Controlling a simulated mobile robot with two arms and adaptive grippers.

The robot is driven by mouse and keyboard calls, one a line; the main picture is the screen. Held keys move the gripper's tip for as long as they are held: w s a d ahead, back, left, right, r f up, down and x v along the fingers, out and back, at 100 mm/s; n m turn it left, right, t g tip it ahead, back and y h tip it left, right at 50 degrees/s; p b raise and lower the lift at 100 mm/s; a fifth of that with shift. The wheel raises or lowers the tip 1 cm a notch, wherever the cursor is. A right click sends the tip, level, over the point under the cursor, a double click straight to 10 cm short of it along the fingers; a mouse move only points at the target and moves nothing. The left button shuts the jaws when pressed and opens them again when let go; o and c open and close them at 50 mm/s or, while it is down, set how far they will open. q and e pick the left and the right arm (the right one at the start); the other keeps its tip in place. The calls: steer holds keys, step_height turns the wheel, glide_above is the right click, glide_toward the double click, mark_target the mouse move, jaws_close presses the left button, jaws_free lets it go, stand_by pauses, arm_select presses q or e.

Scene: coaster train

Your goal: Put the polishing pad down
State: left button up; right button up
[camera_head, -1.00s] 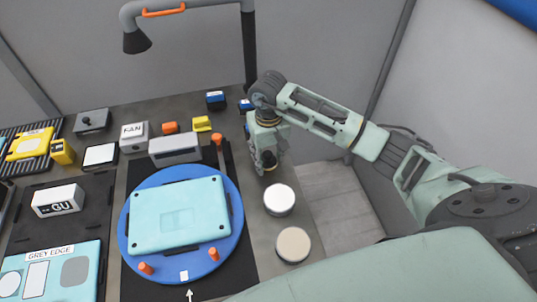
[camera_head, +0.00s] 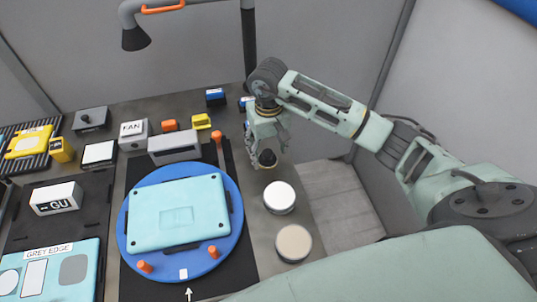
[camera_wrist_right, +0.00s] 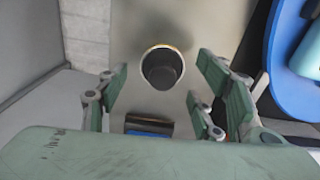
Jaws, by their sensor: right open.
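The polishing pad (camera_head: 267,159), small and round with a black knob, is at the right side of the workbench, just behind a white disc. In the right wrist view the pad (camera_wrist_right: 162,68) shows its dark knob from above, with a thin pale rim around it. My right gripper (camera_head: 268,150) is open above the pad. In the wrist view its green fingers (camera_wrist_right: 162,80) stand apart on either side of the knob, with gaps between. The pad appears to rest on the grey bench. My left gripper is not in view.
A white disc (camera_head: 279,197) and a beige disc (camera_head: 294,243) lie in front of the pad. A blue turntable (camera_head: 129,238) with a light-blue panel (camera_head: 205,205) is to the left. Small blue blocks (camera_head: 215,97) sit behind. The bench's right edge is close.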

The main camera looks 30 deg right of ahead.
mark_target(268, 152)
step_height(268, 152, up, 10)
steer(key=b, duration=0.2)
steer(key=shift+b, duration=0.35)
steer(key=shift+f, duration=0.15)
